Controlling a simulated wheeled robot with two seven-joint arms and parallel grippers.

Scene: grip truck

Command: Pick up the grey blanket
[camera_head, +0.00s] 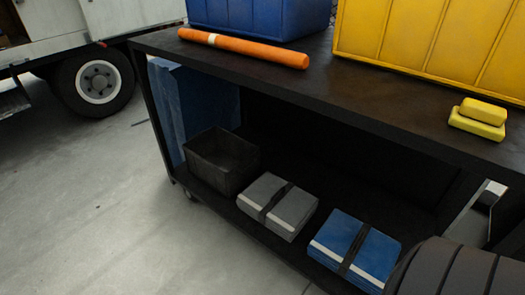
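The grey blanket (278,206) is folded into a flat block with a dark strap around it and a light stripe near its front edge. It lies on the lower shelf (232,214) of a dark cart, between a dark open bin on its left and a blue folded blanket on its right. Its top and front are uncovered. Neither my left nor my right gripper is in view.
The blue blanket (354,250) and the dark bin (222,162) flank it. The cart's top (300,95) overhangs the shelf and carries an orange roll (245,48), yellow blocks (478,117), a blue crate (262,16) and a yellow crate (440,42). Floor (110,215) in front is clear.

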